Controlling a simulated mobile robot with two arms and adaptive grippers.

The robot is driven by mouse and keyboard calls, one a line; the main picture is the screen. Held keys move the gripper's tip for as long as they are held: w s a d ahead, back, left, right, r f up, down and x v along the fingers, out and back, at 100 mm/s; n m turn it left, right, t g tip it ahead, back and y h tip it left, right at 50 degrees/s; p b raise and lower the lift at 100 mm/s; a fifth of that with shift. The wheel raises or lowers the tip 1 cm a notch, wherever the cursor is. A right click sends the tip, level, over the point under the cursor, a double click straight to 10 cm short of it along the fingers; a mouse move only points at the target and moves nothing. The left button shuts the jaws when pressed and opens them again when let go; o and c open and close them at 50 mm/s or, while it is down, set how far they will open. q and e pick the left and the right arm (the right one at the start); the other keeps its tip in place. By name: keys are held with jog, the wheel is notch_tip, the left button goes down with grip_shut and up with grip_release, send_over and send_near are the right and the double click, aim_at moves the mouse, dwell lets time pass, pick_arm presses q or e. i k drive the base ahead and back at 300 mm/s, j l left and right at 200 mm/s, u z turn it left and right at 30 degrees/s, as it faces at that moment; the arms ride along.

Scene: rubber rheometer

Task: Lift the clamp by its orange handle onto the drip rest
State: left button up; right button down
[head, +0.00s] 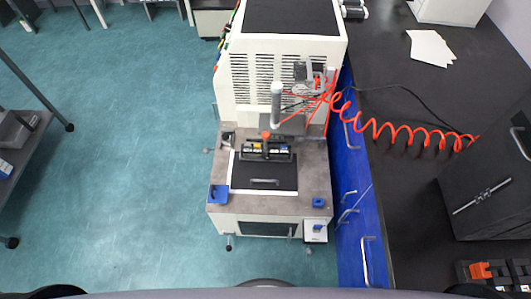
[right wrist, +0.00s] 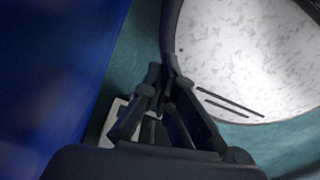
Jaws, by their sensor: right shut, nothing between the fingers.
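A dark bar-like piece (head: 265,152) with a small orange knob (head: 266,135) sits on the machine's grey deck; it may be the clamp, but it is too small to be sure. A second orange part (head: 481,270) lies on a black block at the bottom right of the head view. I cannot tell which thing is the drip rest. My right gripper (right wrist: 165,70) shows only in the right wrist view, shut and empty, with its fingertips together, away from either orange part. My left gripper is in neither view.
The white machine (head: 285,45) stands beside a black bench (head: 400,170) with blue drawers (head: 348,200). A coiled orange hose (head: 400,130) crosses the bench. Small blue holders (head: 218,194) sit on the deck's front corners. Green floor (head: 130,150) is open to the left.

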aim_at(271, 148)
jog(key=k+j+z, duration=0.1)
jog(key=j, duration=0.3)
jog(key=k+j+z, duration=0.1)
jog(key=j, duration=0.25)
jog(key=i+j+z, duration=0.3)
jog(key=j, duration=0.9)
jog(key=j+z, duration=0.35)
jog(key=j, duration=0.85)
jog(key=k, duration=0.05)
